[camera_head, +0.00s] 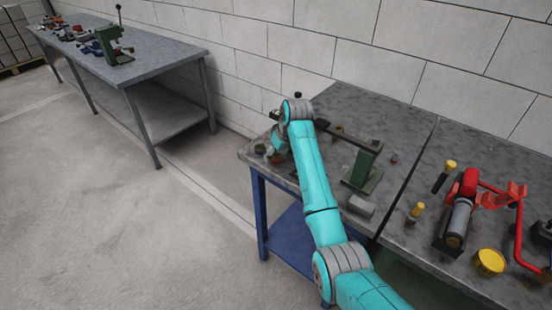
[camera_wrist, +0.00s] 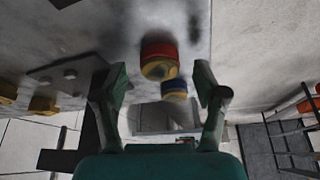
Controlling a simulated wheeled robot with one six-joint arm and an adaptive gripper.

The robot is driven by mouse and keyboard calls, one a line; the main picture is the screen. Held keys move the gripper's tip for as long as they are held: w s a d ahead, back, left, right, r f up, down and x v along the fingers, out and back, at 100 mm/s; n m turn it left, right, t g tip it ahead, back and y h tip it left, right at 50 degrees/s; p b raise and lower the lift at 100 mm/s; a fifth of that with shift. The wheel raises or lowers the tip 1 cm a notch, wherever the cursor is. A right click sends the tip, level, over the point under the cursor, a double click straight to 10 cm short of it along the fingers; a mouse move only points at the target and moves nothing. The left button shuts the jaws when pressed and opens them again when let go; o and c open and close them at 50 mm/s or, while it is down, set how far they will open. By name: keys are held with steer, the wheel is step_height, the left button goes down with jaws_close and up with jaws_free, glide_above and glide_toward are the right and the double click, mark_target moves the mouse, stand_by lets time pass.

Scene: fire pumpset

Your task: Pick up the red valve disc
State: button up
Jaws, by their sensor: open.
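A short round piece with a red band and a yellow face (camera_wrist: 159,57) shows in the wrist view, beyond and between my fingertips. It looks like the red valve disc, but I cannot be sure. A smaller blue and yellow round piece (camera_wrist: 174,89) is just below it in the picture. My gripper (camera_wrist: 162,84) is open, one finger on each side, and I see nothing held. In the head view my arm reaches over the near table's left end, and the gripper is mostly hidden behind it. Small round pieces (camera_head: 276,157) lie there, too small to identify.
The near grey table (camera_head: 375,112) carries a green stand (camera_head: 362,168), a grey cylinder (camera_head: 361,206), a yellow cap (camera_head: 489,262) and red pipework (camera_head: 518,230). A block wall (camera_head: 390,40) stands behind. A second table (camera_head: 160,60) stands at the far left, with open floor before it.

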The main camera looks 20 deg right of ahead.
steer(key=shift+w+f, duration=0.15)
steer(key=shift+f, duration=0.15)
jaws_close()
